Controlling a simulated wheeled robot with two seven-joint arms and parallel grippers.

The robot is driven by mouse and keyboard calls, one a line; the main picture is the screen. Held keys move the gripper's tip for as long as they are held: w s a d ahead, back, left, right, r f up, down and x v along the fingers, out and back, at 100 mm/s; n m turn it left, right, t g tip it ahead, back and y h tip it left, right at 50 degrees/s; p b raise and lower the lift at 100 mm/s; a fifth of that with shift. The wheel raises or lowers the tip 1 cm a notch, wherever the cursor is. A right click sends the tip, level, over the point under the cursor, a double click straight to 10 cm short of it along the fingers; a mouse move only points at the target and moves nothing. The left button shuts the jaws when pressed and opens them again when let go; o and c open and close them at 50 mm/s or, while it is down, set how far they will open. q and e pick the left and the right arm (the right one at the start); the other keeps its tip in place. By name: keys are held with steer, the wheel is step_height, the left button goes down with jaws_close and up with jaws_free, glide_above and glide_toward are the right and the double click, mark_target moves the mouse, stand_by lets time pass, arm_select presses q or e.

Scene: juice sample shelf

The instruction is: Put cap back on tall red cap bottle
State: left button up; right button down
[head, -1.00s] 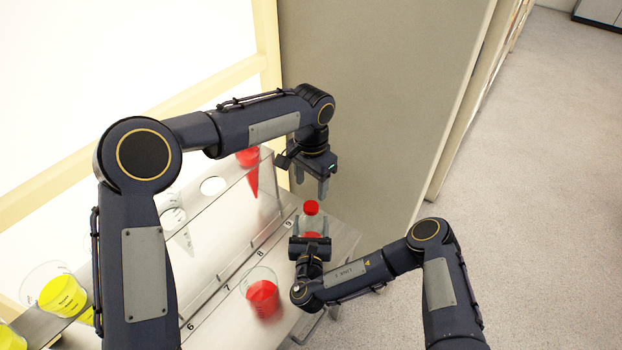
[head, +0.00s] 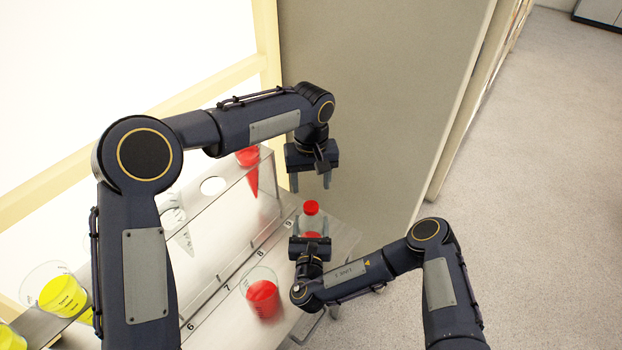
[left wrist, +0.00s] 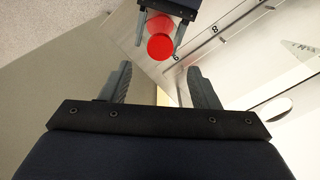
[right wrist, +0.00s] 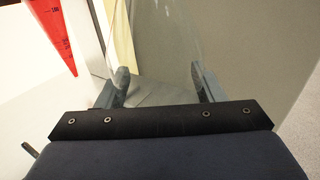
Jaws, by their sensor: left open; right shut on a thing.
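The clear bottle (head: 308,221) stands upright in the head view with a red cap (head: 311,207) on its top. I cannot tell whether the cap is fully tightened. My right gripper (head: 311,229) is shut around the bottle's body below the cap. In the right wrist view its fingers (right wrist: 159,72) show, but the clear bottle is hard to make out. My left gripper (head: 311,184) is open and empty, pointing down above the cap and apart from it. In the left wrist view the cap (left wrist: 160,47) lies just beyond the gap between the left fingers (left wrist: 159,72).
A beaker of red liquid (head: 262,291) stands on the numbered shelf left of my right forearm. A red-filled cone (head: 249,172) hangs in the clear rack behind. Beakers of yellow liquid (head: 62,292) stand at far left. A grey wall (head: 380,110) rises close behind the left gripper.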

mark_target(311, 206)
arm_select(q)
step_height(311, 206, down, 8)
steer(key=shift+r, duration=0.2)
stand_by(0.3)
steer(key=c, duration=1.1)
steer(key=m, duration=1.4)
steer(key=shift+m, duration=0.4)
steer(key=o, duration=1.2)
steer(key=shift+c, duration=0.2)
step_height(311, 206, up, 12)
